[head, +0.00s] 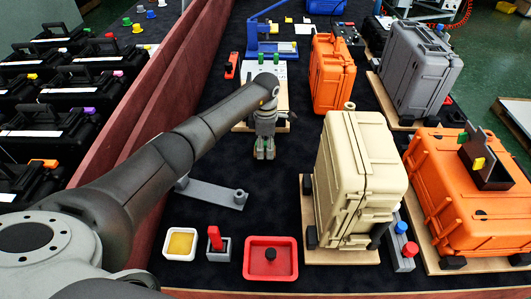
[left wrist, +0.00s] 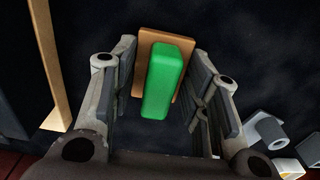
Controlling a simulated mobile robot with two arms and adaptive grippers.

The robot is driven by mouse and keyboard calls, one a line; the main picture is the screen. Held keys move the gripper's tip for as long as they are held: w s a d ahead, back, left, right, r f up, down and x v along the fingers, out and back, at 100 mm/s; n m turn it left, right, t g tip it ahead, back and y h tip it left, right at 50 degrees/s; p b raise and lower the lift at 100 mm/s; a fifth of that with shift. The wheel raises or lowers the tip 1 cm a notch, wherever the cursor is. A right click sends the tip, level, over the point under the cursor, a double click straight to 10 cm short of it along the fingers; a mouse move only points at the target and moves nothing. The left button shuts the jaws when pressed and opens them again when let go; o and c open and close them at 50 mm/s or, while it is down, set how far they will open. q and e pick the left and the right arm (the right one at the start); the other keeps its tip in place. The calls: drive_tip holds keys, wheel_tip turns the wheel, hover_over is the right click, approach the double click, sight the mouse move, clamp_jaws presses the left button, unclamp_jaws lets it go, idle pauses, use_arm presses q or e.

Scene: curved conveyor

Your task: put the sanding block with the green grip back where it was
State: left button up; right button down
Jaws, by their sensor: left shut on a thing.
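The sanding block, with a green grip (left wrist: 165,82) and a tan base (left wrist: 148,42), is between the fingers of my left gripper (left wrist: 160,95) in the left wrist view. The fingers stand on both sides of the green grip and are shut on it. In the head view my left gripper (head: 264,152) points down over the dark mat, left of the beige case, and largely hides the block. I cannot tell how high the block is above the mat. My right gripper is not in view.
A grey bracket (head: 212,193), a white tray with yellow inside (head: 180,258), a grey box with a red handle (head: 217,255) and a red tray (head: 253,272) lie nearer. The beige case (head: 348,190) stands to the right. Dark mat is bare around my gripper.

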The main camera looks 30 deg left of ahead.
use_arm(q)
drive_tip(key=shift+f, duration=0.65)
drive_tip(key=shift+f+b, duration=0.25)
drive_tip(key=shift+b, duration=0.1)
drive_tip(key=o, duration=1)
drive_tip(key=shift+r, duration=0.1)
wheel_tip(320, 180, up, 12)
drive_tip(key=shift+r, duration=0.15)
